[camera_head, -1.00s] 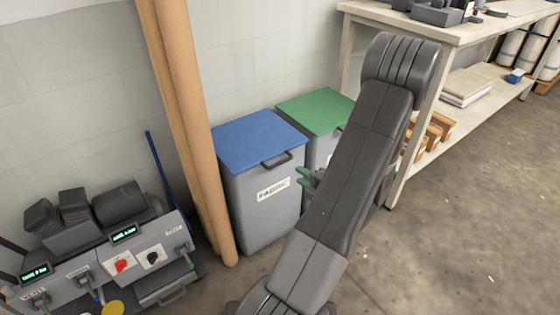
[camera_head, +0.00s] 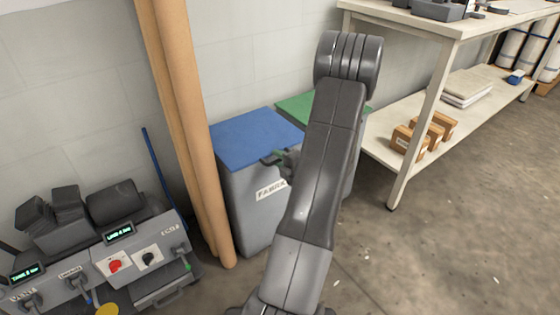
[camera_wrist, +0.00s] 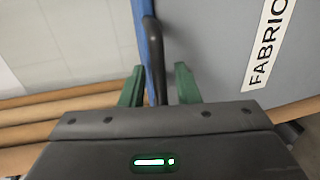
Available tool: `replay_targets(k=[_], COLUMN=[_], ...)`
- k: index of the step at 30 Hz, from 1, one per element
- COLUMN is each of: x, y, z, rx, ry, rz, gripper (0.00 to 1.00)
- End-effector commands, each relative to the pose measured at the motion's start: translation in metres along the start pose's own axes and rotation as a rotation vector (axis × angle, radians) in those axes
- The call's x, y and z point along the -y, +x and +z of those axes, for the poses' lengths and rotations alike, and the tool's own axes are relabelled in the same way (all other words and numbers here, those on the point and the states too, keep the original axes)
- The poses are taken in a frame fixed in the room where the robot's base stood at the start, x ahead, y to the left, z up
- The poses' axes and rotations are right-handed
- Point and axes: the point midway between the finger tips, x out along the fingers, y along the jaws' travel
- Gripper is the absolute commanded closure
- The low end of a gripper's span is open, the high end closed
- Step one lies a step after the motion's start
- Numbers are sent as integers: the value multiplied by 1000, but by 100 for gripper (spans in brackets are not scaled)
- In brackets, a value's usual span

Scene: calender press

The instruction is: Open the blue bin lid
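The blue bin lid (camera_head: 252,138) lies flat and closed on the grey bin (camera_head: 250,205) with the FABRIC label. In the wrist view the lid (camera_wrist: 143,30) shows edge-on, with its dark handle (camera_wrist: 154,60) pointing toward me. My gripper (camera_wrist: 159,84) is open, its two green fingers on either side of the handle and apart from it.
A bin with a green lid (camera_head: 296,105) stands just right, mostly behind my arm. Tall brown rolls (camera_head: 185,130) stand close at the left. A control panel (camera_head: 120,260) is at lower left. A workbench (camera_head: 455,25) with cardboard boxes (camera_head: 425,135) below is at right.

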Motion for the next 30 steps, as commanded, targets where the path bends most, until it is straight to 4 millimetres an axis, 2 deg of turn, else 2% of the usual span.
replay_targets(k=[2, 6, 19, 30], x=[0, 0, -8, -44], y=[0, 0, -2, -8], z=[0, 0, 0, 0], rx=[0, 0, 0, -1], ry=[0, 0, 0, 0], rz=[0, 0, -15, -106], gripper=[75, 100, 100, 100])
